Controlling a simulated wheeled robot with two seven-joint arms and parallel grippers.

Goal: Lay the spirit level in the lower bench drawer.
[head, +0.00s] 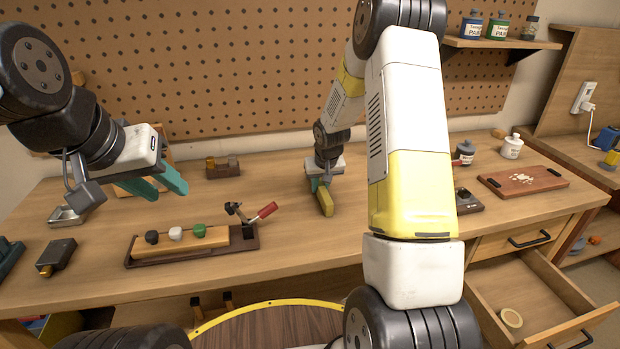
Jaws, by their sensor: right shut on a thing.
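My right gripper (320,186) is over the middle of the bench, its fingers shut on a small yellow block-like thing (326,203). This looks like the spirit level seen nearly end-on, with part of it hidden by the fingers. I cannot tell whether it touches the bench top. The lower bench drawer (535,288) is pulled out at the lower right, with a round pale thing (511,318) inside and free floor around it. My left gripper (162,186) is open and empty above the left part of the bench.
A wooden holder (190,246) with a red-handled clamp (262,213) lies on the bench front. The upper drawer (515,241) is shut above the open one. My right forearm hides part of the bench.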

